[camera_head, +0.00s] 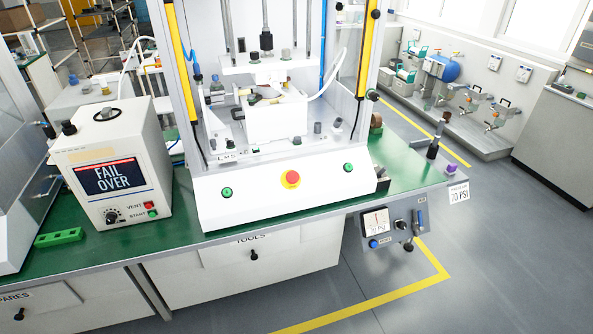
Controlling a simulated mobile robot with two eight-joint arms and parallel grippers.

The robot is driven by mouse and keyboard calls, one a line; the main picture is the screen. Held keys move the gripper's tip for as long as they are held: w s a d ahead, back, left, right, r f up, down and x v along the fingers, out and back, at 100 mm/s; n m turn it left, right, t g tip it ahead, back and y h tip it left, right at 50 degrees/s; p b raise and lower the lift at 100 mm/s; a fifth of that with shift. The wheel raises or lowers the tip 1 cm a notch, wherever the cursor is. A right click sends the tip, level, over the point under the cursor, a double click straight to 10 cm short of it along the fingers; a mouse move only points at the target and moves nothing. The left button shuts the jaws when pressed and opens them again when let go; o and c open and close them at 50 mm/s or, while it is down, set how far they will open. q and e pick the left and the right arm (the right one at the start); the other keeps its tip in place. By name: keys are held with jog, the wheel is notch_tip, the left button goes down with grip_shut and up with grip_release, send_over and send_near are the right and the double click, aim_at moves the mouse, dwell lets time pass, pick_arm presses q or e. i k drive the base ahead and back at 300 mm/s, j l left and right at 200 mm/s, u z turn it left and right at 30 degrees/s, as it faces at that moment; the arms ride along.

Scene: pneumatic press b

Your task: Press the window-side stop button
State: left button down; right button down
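The white press (240,205) stands on the green bench top. A red mushroom-shaped button (292,177) on a yellow base sits mid-front on its sloped panel. A green button (227,192) is to its left and another green button (348,167) to its right, on the side nearer the windows (536,22). A tester box (107,163) on the left shows "FAIL OVER" and has a small red button (150,206) by the word VENT and a green one below. Neither of my grippers is in view.
A gauge panel (378,232) with a blue reset button and a lever hangs from the bench front. A green block (59,238) lies at the front left. Drawers are below. The grey floor with yellow lines is open to the right, before a back bench with equipment.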

aim_at(292, 175)
jog(key=i+j+z, duration=0.3)
jog(key=i+j, duration=0.15)
jog(key=i, duration=0.15)
jog(key=i+j+z, duration=0.25)
jog(key=i+j, duration=0.25)
jog(key=i+j+z, duration=0.3)
jog(key=i+j, duration=0.15)
jog(key=j, duration=0.3)
